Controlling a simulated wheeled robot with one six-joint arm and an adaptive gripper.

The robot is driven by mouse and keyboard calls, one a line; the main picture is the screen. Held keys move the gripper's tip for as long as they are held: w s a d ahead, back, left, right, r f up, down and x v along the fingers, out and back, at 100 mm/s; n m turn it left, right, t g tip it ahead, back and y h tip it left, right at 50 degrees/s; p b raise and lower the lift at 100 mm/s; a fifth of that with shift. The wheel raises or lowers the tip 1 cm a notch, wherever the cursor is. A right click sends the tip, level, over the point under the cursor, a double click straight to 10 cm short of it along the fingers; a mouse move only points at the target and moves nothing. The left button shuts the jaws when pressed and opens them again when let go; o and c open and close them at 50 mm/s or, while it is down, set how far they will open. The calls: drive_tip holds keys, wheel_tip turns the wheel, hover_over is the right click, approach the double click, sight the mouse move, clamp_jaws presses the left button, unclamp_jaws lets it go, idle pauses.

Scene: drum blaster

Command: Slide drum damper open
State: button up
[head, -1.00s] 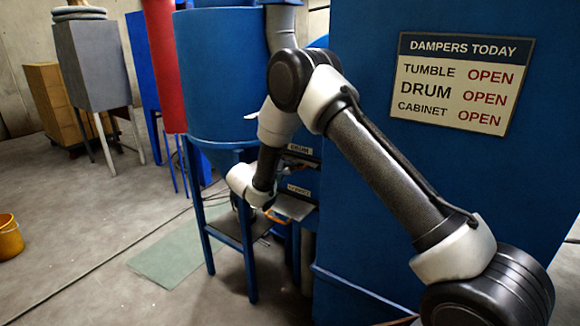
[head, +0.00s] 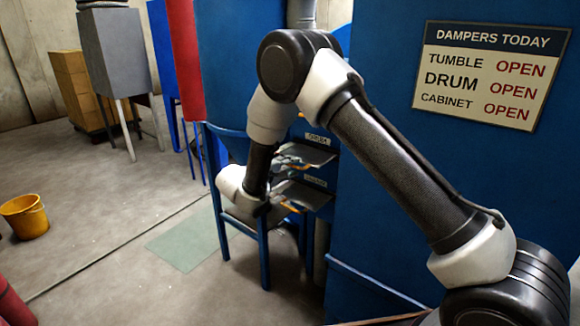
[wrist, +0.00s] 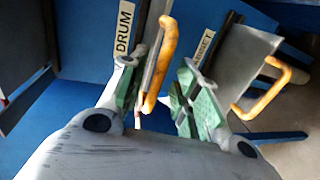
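The drum damper is a grey plate (head: 308,154) under a DRUM label (head: 317,139) on the blue housing. Its orange handle (wrist: 166,48) shows in the wrist view, beside the DRUM label (wrist: 124,28). My gripper (wrist: 160,90) is open, with its green-padded fingers on either side of the handle's lower end. The left finger is close to the handle; a gap shows on the right. I cannot tell whether either finger touches it. In the head view my gripper (head: 286,163) is small and partly hidden near the plates.
The cabinet damper plate (head: 303,194) lies just below; its orange handle (wrist: 265,88) is right of my gripper in the wrist view. A sign (head: 490,75) reads OPEN for tumble, drum and cabinet. A yellow bucket (head: 24,216) stands on open floor at left.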

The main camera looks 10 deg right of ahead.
drive_tip(key=v, duration=1.2)
drive_tip(key=shift+r, duration=0.1)
